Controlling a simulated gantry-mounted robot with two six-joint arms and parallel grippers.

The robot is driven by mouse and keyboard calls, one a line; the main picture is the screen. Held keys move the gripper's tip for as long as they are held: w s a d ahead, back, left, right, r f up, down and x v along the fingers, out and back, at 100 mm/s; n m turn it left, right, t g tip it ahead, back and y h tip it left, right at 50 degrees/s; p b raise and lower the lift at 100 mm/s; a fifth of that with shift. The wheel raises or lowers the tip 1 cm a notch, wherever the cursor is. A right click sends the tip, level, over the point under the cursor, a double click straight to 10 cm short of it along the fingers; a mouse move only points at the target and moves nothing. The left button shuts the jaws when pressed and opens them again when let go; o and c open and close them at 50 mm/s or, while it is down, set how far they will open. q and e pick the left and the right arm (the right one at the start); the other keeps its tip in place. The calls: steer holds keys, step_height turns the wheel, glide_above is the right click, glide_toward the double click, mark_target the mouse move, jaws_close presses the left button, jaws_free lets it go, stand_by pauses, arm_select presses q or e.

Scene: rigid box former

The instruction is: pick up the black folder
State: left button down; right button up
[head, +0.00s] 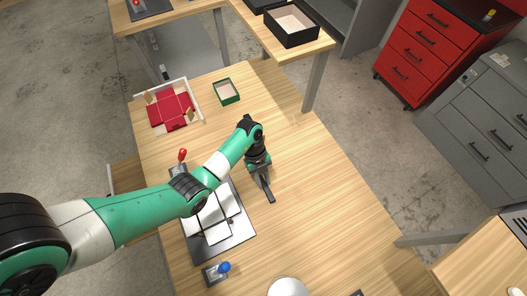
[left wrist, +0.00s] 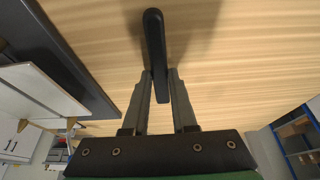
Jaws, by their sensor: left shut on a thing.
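The black folder (left wrist: 153,40) is a narrow, dark, rounded bar. In the left wrist view it stands between the two fingers of my left gripper (left wrist: 160,90), which is shut on it, and it sticks out past the fingertips. In the head view my left gripper (head: 261,172) is over the right part of the wooden table, and the folder (head: 269,194) extends from it toward the front. A shadow falls on the wood near the folder in the left wrist view; I cannot tell whether it touches the table. My right gripper is not in view.
A dark base plate (head: 236,240) with white panels lies left of the gripper. A red box blank in a white tray (head: 198,99) and a green box (head: 226,92) are farther back.

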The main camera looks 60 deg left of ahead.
mark_target(261, 178)
arm_select(q)
steer(key=r+p, duration=0.2)
steer(key=r, duration=0.2)
steer(key=shift+s+r+p, duration=0.3)
steer(key=shift+s+p, duration=0.1)
steer(key=s+r+p, duration=0.8)
steer(key=s+p, duration=0.1)
steer(key=s, duration=0.4)
steer(key=shift+s, duration=0.1)
